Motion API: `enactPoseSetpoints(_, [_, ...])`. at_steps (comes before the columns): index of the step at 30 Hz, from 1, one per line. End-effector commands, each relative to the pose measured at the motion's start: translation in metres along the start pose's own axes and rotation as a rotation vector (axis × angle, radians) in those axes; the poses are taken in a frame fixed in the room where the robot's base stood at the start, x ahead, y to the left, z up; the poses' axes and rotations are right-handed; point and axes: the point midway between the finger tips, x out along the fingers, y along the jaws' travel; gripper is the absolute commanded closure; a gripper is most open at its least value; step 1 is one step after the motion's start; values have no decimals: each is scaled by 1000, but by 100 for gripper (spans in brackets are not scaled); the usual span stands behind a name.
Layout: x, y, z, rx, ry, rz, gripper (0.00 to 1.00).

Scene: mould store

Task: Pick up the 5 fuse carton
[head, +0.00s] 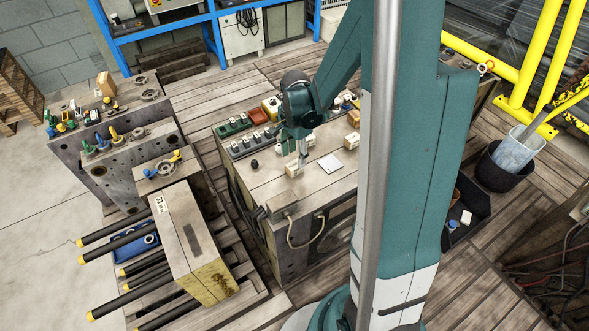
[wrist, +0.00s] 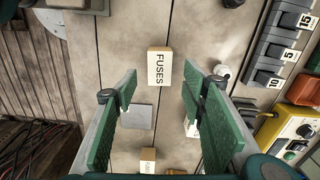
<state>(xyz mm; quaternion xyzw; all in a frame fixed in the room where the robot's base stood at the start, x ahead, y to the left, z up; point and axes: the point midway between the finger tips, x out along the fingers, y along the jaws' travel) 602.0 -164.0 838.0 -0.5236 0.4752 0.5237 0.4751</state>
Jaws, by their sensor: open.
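A small tan carton with a white label reading FUSES (wrist: 159,67) lies on the bench block, ahead of and below my fingertips in the wrist view. In the head view a small carton (head: 293,169) sits just below my gripper (head: 303,150). I cannot read a number on either. My gripper in the wrist view (wrist: 160,84) is open with its green fingers spread and nothing between the pads. Another small carton (wrist: 148,154) lies nearer the bottom of the wrist view. In the head view a carton (head: 352,142) stands near the block's right edge.
A grey switch rack (wrist: 285,45) labelled 15, 5 and 10 stands at the right of the wrist view. A yellow meter (wrist: 290,138) is below it. A flat pale plate (head: 331,164) lies on the block. A dark knob (head: 255,164) stands at the left.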

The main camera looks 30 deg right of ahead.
Motion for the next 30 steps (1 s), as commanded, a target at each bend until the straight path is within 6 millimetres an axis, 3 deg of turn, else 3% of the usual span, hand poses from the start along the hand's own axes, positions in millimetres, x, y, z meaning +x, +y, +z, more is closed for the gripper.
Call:
enactPoseSetpoints(14, [5, 0, 0, 0, 0, 0, 59])
enactPoseSetpoints(30, [52, 0, 0, 0, 0, 0, 59])
